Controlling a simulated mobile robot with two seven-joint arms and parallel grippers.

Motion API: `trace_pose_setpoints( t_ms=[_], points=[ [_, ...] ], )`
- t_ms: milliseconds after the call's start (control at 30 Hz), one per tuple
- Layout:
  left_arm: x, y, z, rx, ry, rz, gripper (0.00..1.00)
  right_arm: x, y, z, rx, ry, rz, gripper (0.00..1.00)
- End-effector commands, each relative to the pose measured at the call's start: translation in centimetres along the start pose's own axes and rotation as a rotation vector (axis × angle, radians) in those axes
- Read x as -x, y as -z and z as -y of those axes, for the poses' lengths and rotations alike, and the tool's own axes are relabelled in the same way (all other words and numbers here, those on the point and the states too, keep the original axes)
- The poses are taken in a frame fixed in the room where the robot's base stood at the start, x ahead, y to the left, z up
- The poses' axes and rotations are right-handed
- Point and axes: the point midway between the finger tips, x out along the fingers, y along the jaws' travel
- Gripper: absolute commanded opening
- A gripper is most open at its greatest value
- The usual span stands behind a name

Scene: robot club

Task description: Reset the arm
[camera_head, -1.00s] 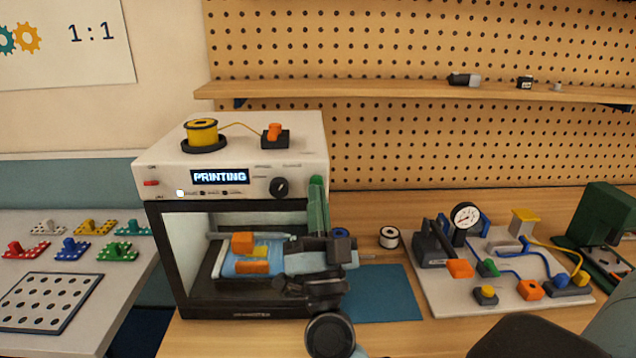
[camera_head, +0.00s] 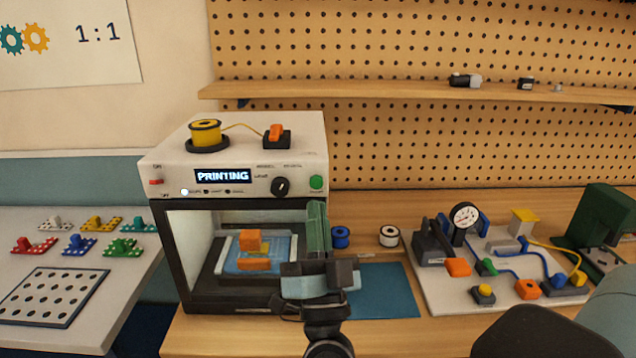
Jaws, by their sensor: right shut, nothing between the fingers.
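My right gripper (camera_head: 318,271) is at the front right of the printer, on an arm that rises from the bottom middle of the view. It is shut and empty, in front of the printer's opening. The white and black printer (camera_head: 160,250) has a lit display reading "PRINTING". Inside it, orange blocks (camera_head: 254,264) sit on a blue bed (camera_head: 283,247), apart from my gripper. A green upright piece (camera_head: 318,228) stands just behind my gripper; I cannot tell what it belongs to. My left gripper is not in view.
A blue mat (camera_head: 393,292) lies right of my gripper, with a blue spool (camera_head: 340,237) and a white spool (camera_head: 389,236) behind it. A white board with a gauge (camera_head: 466,216) stands further right. A side table (camera_head: 125,285) with colored parts is at the left.

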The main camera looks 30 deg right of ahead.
Motion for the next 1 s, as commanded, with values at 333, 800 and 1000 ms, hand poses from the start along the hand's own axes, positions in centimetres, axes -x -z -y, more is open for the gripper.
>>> trace_pose_setpoints(
  t_ms=[333,800,1000],
  points=[
    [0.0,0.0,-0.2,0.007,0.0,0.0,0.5,0.0,0.0,0.0,0.0,0.0,0.001,0.0],
    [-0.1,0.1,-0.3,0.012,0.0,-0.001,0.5,0.0,0.0,0.0,0.001,0.0,0.001,0.0],
    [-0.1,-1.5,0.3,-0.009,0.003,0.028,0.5,3.3,-3.7,-0.3,0.06,0.079,0.151,0.0]
  ],
)
